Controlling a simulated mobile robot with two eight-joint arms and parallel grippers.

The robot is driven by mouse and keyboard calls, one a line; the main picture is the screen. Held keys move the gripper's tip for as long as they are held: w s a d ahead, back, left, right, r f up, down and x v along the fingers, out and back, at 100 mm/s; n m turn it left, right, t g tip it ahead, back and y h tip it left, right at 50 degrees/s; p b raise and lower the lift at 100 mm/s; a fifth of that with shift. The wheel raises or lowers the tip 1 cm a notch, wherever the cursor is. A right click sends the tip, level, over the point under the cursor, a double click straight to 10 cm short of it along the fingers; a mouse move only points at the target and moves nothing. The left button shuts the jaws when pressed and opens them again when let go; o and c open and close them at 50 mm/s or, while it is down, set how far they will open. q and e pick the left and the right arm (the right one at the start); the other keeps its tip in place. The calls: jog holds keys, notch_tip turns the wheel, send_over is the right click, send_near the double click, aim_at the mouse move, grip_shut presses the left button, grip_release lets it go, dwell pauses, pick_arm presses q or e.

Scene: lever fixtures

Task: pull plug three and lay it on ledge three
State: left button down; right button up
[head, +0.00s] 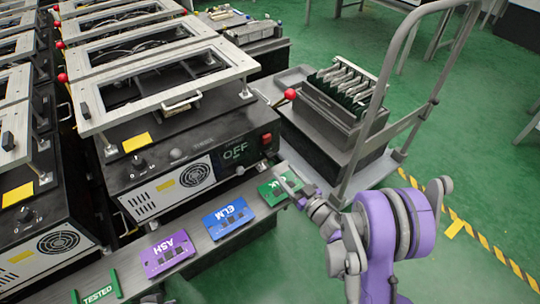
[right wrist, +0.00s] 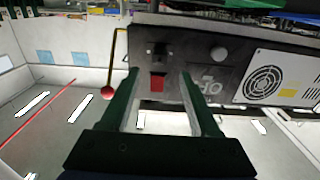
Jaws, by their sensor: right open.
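I make out no plug or ledge marked three. A fixture (head: 150,175) has a dark front panel with an OFF display (head: 235,152), a red rocker switch (head: 266,139) and a red-ball lever (head: 290,94) at its right. My right gripper (head: 291,184) is above the green card (head: 268,191), hiding part of its label; contact is unclear. In the right wrist view its two fingers (right wrist: 158,98) are apart with nothing between them. The panel's red switch (right wrist: 157,82) shows beyond, between the fingers. My left gripper is not recognisable in the head view.
A cart (head: 365,178) with a tall handle and a board rack (head: 345,92) stands right. Green floor is open beyond.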

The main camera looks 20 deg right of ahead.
aim_at(273, 159)
jog(key=shift+w, duration=0.1)
jog(key=p+x, duration=0.1)
jog(key=x, duration=0.3)
jog(key=shift+w+a+r+p, duration=0.1)
jog(key=shift+w+a+p, duration=0.1)
jog(key=shift+w+p, duration=0.15)
jog(key=x, duration=0.3)
jog(key=shift+b, duration=0.3)
jog(key=shift+w+a, duration=0.15)
jog(key=shift+w, duration=0.4)
jog(key=shift+b, duration=0.5)
dwell(0.3)
grip_shut()
jog(key=shift+s, duration=0.2)
dwell(1.3)
